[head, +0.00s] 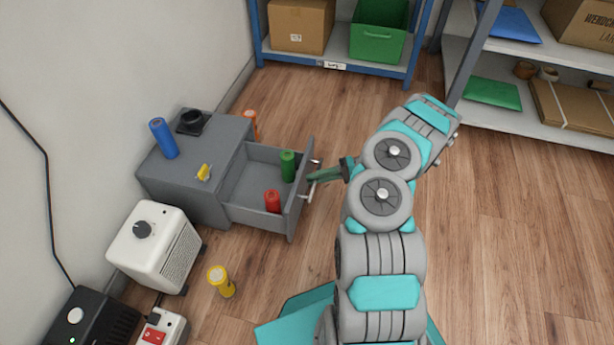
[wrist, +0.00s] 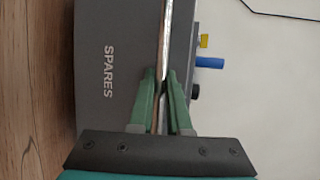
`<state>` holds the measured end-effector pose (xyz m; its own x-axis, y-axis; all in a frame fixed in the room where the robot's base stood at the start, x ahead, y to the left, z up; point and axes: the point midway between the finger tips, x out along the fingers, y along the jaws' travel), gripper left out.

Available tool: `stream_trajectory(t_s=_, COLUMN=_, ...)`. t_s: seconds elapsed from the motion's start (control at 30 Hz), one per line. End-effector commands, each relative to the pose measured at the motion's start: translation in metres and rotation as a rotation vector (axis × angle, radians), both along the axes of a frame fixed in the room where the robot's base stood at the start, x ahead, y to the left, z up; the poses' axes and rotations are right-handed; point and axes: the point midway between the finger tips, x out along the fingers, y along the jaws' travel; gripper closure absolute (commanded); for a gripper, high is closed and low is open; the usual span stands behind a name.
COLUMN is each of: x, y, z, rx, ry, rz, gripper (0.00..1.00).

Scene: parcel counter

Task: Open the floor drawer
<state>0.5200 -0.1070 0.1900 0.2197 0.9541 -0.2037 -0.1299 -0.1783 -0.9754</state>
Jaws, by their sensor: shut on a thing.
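The grey floor drawer (head: 262,221) stands well out to the right of its grey cabinet (head: 170,180). A green cylinder (head: 288,166) and a red cylinder (head: 272,200) stand inside it. My gripper (head: 312,177) is at the drawer's front, with its green fingers on the metal bar handle. In the wrist view my gripper (wrist: 163,85) is shut on the handle (wrist: 163,40), one finger on each side. The drawer front (wrist: 110,35) there carries the word SPARES.
A blue cylinder (head: 163,138), a black item (head: 191,122) and a yellow item (head: 203,172) are on the cabinet top. An orange cylinder (head: 250,124) stands behind the drawer. A white heater (head: 152,245) and yellow flashlight (head: 221,281) stand in front. Wood floor right of my arm is clear.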

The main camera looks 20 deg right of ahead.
Motion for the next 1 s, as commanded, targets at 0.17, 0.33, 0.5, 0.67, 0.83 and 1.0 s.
stream_trajectory(t_s=0.17, x=-0.0035, y=-0.0056, z=-0.0009, rx=-0.002, ry=0.001, rz=-0.002, gripper=1.00)
stream_trajectory(t_s=0.33, x=-0.0042, y=-0.0063, z=-0.0008, rx=-0.002, ry=0.001, rz=-0.001, gripper=1.00)
stream_trajectory(t_s=0.5, x=-0.0041, y=-0.0063, z=-0.0009, rx=-0.002, ry=0.001, rz=-0.001, gripper=1.00)
stream_trajectory(t_s=0.67, x=-0.0041, y=-0.0061, z=-0.0007, rx=-0.002, ry=0.000, rz=-0.001, gripper=0.72)
stream_trajectory(t_s=0.83, x=-0.0040, y=-0.0059, z=-0.0004, rx=-0.001, ry=0.000, rz=-0.001, gripper=0.54)
stream_trajectory(t_s=1.0, x=-0.0040, y=-0.0058, z=-0.0002, rx=-0.001, ry=0.000, rz=0.000, gripper=0.54)
